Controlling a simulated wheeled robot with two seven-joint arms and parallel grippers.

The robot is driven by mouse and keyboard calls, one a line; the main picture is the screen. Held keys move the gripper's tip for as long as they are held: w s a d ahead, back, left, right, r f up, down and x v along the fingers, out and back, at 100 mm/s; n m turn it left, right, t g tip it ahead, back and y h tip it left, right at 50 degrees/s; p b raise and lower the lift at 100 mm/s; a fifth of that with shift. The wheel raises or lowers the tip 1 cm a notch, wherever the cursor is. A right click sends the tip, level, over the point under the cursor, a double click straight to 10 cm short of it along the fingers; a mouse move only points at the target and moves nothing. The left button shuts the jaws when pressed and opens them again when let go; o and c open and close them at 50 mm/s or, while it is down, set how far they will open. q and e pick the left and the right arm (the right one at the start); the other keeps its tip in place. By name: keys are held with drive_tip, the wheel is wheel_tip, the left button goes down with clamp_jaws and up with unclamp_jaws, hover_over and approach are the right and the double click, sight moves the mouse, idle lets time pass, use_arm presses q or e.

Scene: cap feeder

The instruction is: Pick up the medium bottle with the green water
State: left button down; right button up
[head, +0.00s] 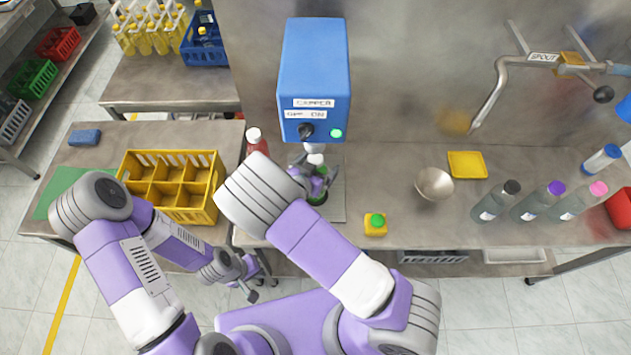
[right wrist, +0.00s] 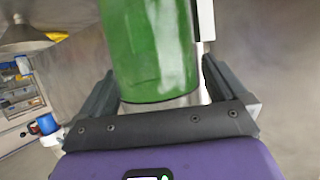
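The bottle with green water (head: 317,198) stands upright under the blue capper (head: 316,75), mostly hidden in the head view by my right gripper (head: 318,178). In the right wrist view the green bottle (right wrist: 150,50) fills the space between the fingers of my right gripper (right wrist: 160,75). These fingers are wide apart, one on each side of the bottle; a thin gap shows at the right finger. My left gripper (head: 258,286) is open and empty, low in front of the table edge.
A red bottle (head: 256,142) stands left of the capper. A yellow crate (head: 208,213) is on the left table. A yellow box with a green button (head: 375,225), a metal funnel (head: 434,184) and several grey bottles (head: 497,202) are to the right.

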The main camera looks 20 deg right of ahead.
clamp_jaws()
idle(0.4)
